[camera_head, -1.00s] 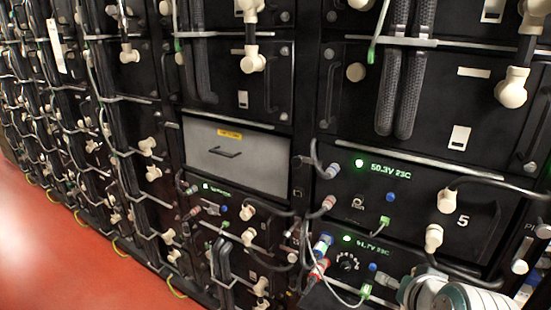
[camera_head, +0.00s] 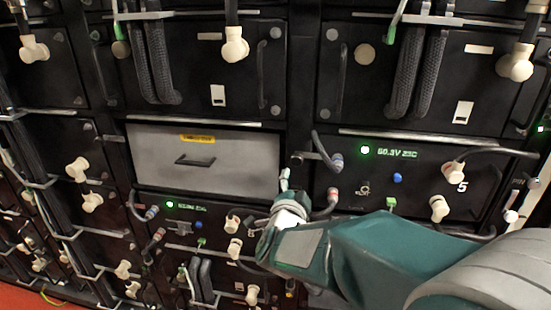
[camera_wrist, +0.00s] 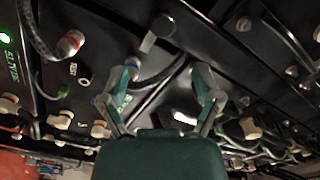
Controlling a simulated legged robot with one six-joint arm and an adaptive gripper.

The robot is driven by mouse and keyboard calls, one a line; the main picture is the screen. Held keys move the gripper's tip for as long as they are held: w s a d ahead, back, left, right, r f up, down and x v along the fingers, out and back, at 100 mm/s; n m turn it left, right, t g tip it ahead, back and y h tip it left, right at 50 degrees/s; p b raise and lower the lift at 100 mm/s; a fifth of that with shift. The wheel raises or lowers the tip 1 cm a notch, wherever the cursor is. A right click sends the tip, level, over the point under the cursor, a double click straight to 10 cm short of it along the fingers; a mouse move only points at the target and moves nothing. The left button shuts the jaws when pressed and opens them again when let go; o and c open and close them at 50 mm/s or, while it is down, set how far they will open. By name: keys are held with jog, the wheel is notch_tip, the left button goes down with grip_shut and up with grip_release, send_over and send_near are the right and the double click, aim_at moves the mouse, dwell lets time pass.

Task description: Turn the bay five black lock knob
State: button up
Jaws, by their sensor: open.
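Bay five (camera_head: 461,188) is the black module at right in the head view, with a green-lit display and a white "5". A small dark knob (camera_head: 362,187) sits under its display; I cannot tell whether it is the lock knob. A black stub (camera_head: 300,158) stands at the bay's left edge. My gripper (camera_head: 285,190) is left of and below the bay, partly hidden by my own arm. In the wrist view my gripper (camera_wrist: 165,72) is open and empty, its fingers apart.
A grey drawer (camera_head: 205,165) with a handle lies left of my gripper. Cables and cream connectors (camera_head: 440,207) crowd bay five's right side. A red-banded connector (camera_head: 333,198) and a blue-grey one (camera_head: 336,160) stick out near my gripper. Braided hoses (camera_head: 415,75) hang above.

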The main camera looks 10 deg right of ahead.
aim_at(296, 163)
jog(key=x, duration=0.9)
jog(key=shift+w+a, duration=0.15)
jog(key=shift+w, duration=0.1)
jog(key=shift+w+a, duration=0.1)
jog(key=shift+w, duration=0.45)
jog(key=shift+d, duration=0.25)
jog(key=shift+d, duration=0.1)
jog(key=c, duration=0.9)
jog(key=shift+f, duration=0.1)
grip_shut()
